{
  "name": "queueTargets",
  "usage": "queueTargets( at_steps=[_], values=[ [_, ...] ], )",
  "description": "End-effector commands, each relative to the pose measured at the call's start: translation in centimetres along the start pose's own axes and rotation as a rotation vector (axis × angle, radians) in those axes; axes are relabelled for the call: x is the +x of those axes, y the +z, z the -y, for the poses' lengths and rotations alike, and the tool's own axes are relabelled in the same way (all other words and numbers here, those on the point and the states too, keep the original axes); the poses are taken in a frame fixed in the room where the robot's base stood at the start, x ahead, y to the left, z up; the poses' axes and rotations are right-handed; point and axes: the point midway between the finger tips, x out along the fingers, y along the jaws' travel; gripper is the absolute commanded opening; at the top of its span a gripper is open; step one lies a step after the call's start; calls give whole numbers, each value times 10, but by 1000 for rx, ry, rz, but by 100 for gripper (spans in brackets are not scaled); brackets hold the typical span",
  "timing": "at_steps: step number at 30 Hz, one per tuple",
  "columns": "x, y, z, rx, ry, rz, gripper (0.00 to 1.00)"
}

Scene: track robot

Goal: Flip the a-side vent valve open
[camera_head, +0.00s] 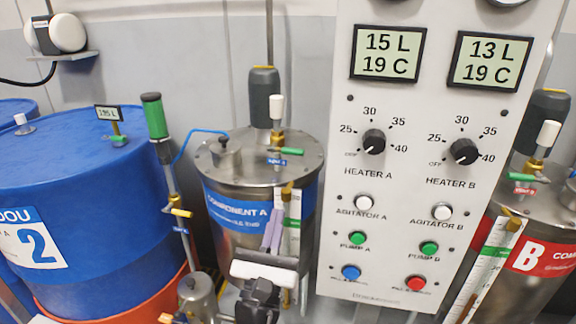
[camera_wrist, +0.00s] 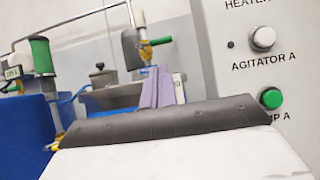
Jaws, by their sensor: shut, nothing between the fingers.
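The a-side vent valve is a brass fitting with a green lever (camera_head: 288,150) on the lid of the Component A tank (camera_head: 235,212). A white cylinder tops it and a blue tag sits beside it. The lever lies roughly horizontal, crosswise to the upright brass body. The wrist view also shows the green lever (camera_wrist: 158,41), just above my fingertips. My gripper (camera_head: 273,228) is in front of the tank, below the valve and apart from it in the head view. Its purple-grey fingers (camera_wrist: 157,88) are together and empty, pointing up towards the lid.
The control panel (camera_head: 400,215) stands close right of my gripper. A sight gauge (camera_head: 292,222) is just behind it. A green-handled pipe (camera_head: 155,117) and a blue drum (camera_head: 85,200) stand left. The B tank (camera_head: 530,265) is far right.

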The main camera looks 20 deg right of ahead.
Motion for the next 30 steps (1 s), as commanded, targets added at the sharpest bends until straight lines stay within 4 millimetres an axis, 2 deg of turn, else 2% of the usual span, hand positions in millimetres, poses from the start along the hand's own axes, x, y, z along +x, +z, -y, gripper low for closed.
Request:
queueTargets(
  at_steps=[3,18,24,30],
  values=[
    [24,4,0,-3,0,3,0],
    [97,2,0,-4,2,3,0],
    [113,1,-1,-1,2,1,0],
    [116,0,0,0,2,1,0]
  ],
)
